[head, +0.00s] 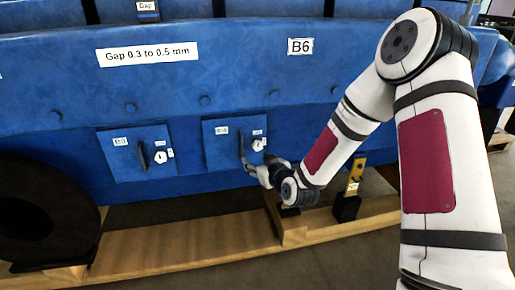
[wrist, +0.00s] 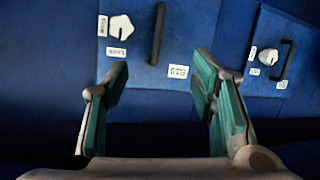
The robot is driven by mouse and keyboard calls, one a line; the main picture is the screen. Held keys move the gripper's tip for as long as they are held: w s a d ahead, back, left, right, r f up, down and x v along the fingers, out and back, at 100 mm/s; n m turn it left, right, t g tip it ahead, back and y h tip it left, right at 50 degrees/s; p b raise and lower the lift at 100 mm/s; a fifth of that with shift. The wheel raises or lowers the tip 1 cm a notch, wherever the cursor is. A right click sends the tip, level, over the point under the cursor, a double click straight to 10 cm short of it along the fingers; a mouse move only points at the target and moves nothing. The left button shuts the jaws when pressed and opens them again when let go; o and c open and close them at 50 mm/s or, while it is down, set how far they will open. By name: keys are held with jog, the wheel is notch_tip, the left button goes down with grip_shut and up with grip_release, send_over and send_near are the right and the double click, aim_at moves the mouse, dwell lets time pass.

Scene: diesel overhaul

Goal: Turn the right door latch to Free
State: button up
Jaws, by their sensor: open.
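The right door (head: 215,152) is a blue panel with a dark bar handle (head: 242,146) and a white latch knob (head: 258,145) to its right. The wrist view is turned over, so this door (wrist: 192,35) is on the left there, with its knob (wrist: 121,28) left of the handle (wrist: 157,35). Two small labels sit beside the knob; I cannot tell which one it points at. My gripper (head: 256,168) is just below the knob and handle. In the wrist view my gripper (wrist: 160,80) is open and empty, its fingers apart below the door's labelled edge.
The left door (head: 125,158) has a similar handle and knob (head: 160,157). A wooden beam (head: 190,245) runs below the blue housing. A black block with a yellow piece (head: 354,175) stands right of my gripper. A dark round part (head: 35,225) is at the left.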

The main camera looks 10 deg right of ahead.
aim_at(258, 146)
jog(key=d+f+m+t+h, duration=0.3)
jog(key=d+f+m+t, duration=0.1)
jog(key=f, duration=0.1)
jog(key=w+b, duration=0.1)
jog(key=w, duration=0.3)
jog(key=w+b, duration=0.1)
jog(key=w, duration=0.4)
jog(key=w+b, duration=0.1)
jog(key=w, duration=0.4)
jog(key=shift+a+r, duration=0.2)
jog(key=shift+r, duration=0.1)
jog(key=shift+c, duration=0.6)
jog(key=c, duration=1)
